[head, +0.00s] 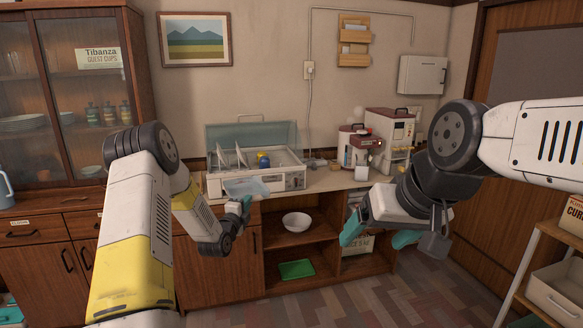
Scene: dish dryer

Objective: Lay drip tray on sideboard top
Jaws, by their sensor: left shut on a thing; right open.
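The drip tray (247,188) is a thin, pale blue-grey panel. My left gripper (243,205) is shut on its near side, just in front of the dish dryer. The tray is tilted and overlaps the dryer's lower front in the picture; I cannot tell whether it touches it. The sideboard top (330,179) is a pale worktop, with a bare strip to the right of the dryer. My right gripper (376,240) is open and empty, with its teal fingers apart, in front of the sideboard's right end.
The dish dryer (295,181) has its clear lid raised, with plates and small items inside. Red-and-white machines (390,128) occupy the top's right end. A white bowl (296,222) and a green tray (297,269) are on shelves below. A shelf rack (540,250) stands right.

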